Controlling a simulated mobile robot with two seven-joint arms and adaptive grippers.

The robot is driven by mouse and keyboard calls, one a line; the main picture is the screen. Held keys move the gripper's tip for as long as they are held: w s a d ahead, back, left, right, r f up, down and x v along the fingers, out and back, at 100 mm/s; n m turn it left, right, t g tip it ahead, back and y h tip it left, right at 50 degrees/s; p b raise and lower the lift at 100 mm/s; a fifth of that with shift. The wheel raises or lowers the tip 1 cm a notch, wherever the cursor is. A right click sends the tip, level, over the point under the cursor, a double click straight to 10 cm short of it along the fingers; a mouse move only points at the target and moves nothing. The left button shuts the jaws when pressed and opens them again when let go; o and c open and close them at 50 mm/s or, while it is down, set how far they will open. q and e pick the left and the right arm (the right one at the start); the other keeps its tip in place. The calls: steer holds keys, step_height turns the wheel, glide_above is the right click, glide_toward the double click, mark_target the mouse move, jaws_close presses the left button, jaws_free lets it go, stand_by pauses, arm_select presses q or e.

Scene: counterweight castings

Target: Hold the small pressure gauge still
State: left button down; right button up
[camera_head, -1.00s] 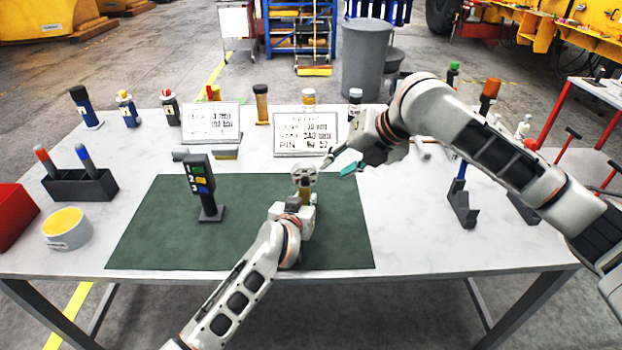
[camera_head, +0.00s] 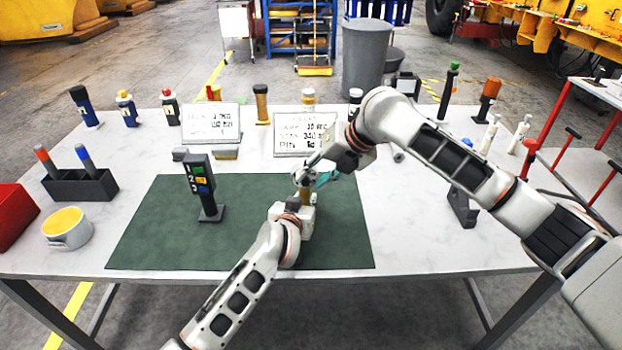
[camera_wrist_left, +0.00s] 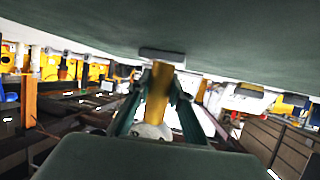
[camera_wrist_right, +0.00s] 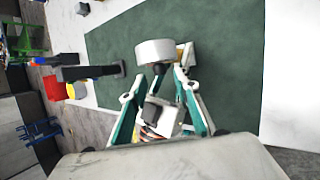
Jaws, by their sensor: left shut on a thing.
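The small pressure gauge has a pale round head and a brass stem (camera_head: 305,194). It stands upright on the green mat (camera_head: 240,235); its head is partly hidden behind my right gripper in the head view. In the left wrist view the stem (camera_wrist_left: 158,92) shows between the fingers of my left gripper (camera_wrist_left: 160,78), which is shut on it. In the right wrist view the gauge head (camera_wrist_right: 155,51) lies just past the fingertips of my right gripper (camera_wrist_right: 160,80). That gripper is open, with a gap between its fingers; whether it touches the head I cannot tell.
A dark post with coloured labels (camera_head: 199,180) stands on the mat left of the gauge. Two written signs (camera_head: 211,123) (camera_head: 303,132) and several bottles stand behind. A dark holder (camera_head: 80,187), a yellow-filled cup (camera_head: 66,228) and a red bin (camera_head: 12,215) are at left.

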steer(key=shift+x, duration=0.85)
steer(key=shift+c, duration=0.5)
jaws_close()
steer(key=shift+d+f, duration=0.1)
steer(key=y, duration=0.2)
steer(key=shift+s+d+f+m+y, duration=0.1)
steer(key=shift+d+f+m+y, duration=0.1)
steer(key=shift+m+y, duration=0.1)
steer(key=shift+d+f+m+y, duration=0.15)
steer(key=shift+m+y, duration=0.1)
steer(key=shift+y, duration=0.8)
steer(key=shift+f+m+y, duration=0.15)
steer(key=shift+m+y, duration=0.1)
steer(key=shift+y, duration=0.8)
